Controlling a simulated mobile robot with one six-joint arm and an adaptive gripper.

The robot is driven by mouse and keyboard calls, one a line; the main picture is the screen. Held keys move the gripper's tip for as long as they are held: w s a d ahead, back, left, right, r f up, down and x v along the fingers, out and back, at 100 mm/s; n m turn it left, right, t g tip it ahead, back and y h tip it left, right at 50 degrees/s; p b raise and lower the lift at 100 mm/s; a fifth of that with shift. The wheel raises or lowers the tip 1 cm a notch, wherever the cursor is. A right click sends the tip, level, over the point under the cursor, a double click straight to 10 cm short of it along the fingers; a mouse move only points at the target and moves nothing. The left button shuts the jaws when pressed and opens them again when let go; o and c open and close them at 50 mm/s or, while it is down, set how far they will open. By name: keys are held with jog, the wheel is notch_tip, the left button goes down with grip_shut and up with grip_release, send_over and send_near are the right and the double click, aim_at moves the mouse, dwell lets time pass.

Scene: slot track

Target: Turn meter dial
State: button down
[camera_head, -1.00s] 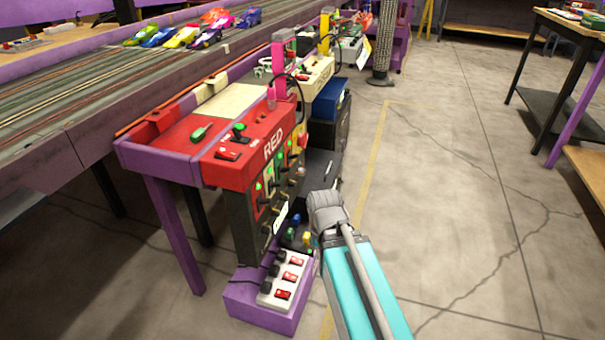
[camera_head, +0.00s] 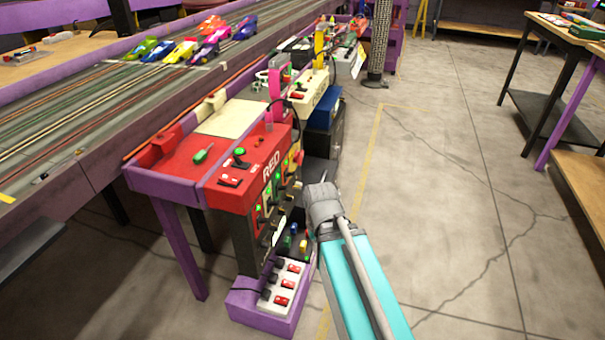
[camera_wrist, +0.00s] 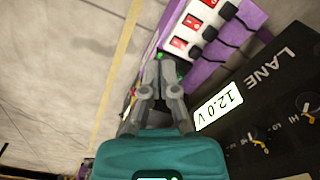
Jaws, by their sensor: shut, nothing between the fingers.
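In the wrist view, my gripper (camera_wrist: 166,60) is shut and empty, its grey fingertips together. A black panel (camera_wrist: 245,85) marked LANE carries a lit 12.0 V readout (camera_wrist: 218,110) just right of the fingers. Two small pointer knobs, one here (camera_wrist: 258,138) and one nearer the right edge (camera_wrist: 307,110), are on that panel. I cannot tell which of them, if any, is the meter dial. In the head view, the wrist end of my arm is close to the right of the dark panel under the red RED control box (camera_head: 255,165); the fingers are not clear there.
A white power strip (camera_head: 281,287) with red switches stands on a purple ledge (camera_head: 262,317) below the panel. It shows beyond the fingertips in the wrist view (camera_wrist: 200,38). The slot track (camera_head: 80,125) is at left. Open concrete floor (camera_head: 450,220) lies to the right.

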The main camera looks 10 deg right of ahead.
notch_tip(320, 180, up, 6)
jog(key=p, duration=0.5)
jog(key=shift+r, duration=0.25)
jog(key=c, duration=1.3)
grip_release()
jog(key=shift+c, duration=0.2)
